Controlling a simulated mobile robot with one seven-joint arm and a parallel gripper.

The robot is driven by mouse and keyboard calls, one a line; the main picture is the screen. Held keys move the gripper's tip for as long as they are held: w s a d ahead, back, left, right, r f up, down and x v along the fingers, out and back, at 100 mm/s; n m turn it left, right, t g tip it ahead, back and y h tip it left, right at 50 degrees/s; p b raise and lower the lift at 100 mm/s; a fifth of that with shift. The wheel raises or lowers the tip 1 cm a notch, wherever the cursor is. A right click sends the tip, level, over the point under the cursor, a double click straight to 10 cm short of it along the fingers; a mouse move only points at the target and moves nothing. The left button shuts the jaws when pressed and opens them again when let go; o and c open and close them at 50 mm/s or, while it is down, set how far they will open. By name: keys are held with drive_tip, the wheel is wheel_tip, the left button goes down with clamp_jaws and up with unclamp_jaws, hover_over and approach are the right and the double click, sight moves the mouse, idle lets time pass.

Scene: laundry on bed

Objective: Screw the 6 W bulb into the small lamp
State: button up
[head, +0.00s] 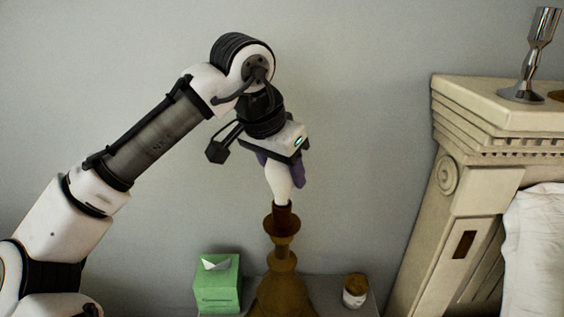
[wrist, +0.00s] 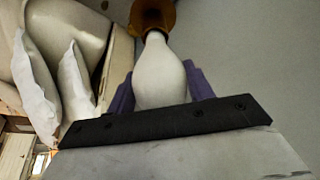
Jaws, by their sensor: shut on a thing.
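The small lamp (head: 281,262) is a brown turned stand with a dark socket at its top. A white bulb (head: 278,181) stands upright with its narrow end at the socket. My gripper (head: 284,172) is above the lamp, pointing down, with its purple fingers shut on the bulb's wide end. In the wrist view the bulb (wrist: 158,75) lies between the purple fingers and its neck meets the brown lamp (wrist: 152,14). How far the bulb sits in the socket is hidden. No wattage marking is legible.
A green tissue box (head: 217,286) stands left of the lamp, and a small jar with a brown top (head: 355,290) stands right of it. A pale carved headboard (head: 450,190) with a silver candlestick (head: 533,55) on it is at the right. White pillows (wrist: 72,85) show in the wrist view.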

drive_tip(key=shift+m+g+h+p, duration=0.3)
drive_tip(key=shift+m+p, duration=0.25)
drive_tip(key=shift+m, duration=0.45)
drive_tip(key=shift+r, duration=0.1)
drive_tip(key=shift+r+m+p, duration=0.1)
drive_tip(key=shift+m+p, duration=0.4)
drive_tip(key=shift+p, duration=0.15)
drive_tip(key=shift+m+g+h+p, duration=0.3)
drive_tip(key=shift+m+g+p, duration=0.25)
drive_tip(key=shift+m, duration=0.75)
drive_tip(key=shift+p, duration=0.3)
